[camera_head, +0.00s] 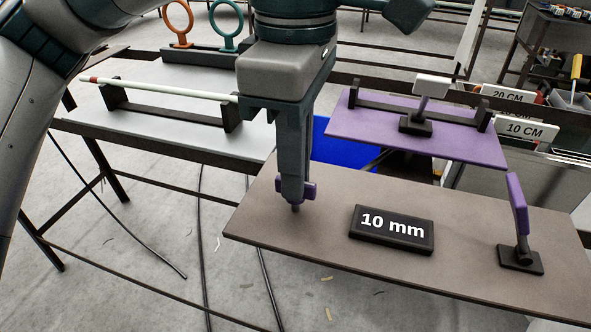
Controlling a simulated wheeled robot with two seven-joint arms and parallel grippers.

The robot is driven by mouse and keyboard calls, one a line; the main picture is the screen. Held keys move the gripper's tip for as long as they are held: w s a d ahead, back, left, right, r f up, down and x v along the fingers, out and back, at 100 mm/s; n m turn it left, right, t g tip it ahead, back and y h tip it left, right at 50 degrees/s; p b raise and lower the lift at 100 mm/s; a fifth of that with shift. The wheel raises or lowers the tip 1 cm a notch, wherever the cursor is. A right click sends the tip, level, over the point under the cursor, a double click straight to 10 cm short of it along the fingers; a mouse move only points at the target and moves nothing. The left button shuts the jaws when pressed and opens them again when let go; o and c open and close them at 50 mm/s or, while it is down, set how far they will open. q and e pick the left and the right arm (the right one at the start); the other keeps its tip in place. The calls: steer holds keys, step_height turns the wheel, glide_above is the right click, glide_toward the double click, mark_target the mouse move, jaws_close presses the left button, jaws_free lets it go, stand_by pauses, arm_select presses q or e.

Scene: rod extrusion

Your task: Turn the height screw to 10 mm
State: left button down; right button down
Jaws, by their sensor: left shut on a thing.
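My left gripper (291,185) comes down from the top and points at the left part of the brown board (465,220). It is shut on the purple height screw (309,190), whose purple head shows at both sides of the fingers. A short shaft shows below the head, at the board's surface. The middle of the screw is hidden by the fingers. A black display block (391,230) reading "10 mm" lies on the board to the right of the screw. My right gripper is not in view.
A purple lever (518,205) on a black base stands at the board's right. Behind is a purple plate (430,138) with a white-handled lever (431,88). A white table (170,125) with a rod (160,88) on supports is at left. Signs (526,129) stand at right.

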arm_select(q)
steer(key=shift+r, duration=0.1)
steer(key=c, duration=1.9)
jaws_free()
steer(key=shift+o, duration=0.2)
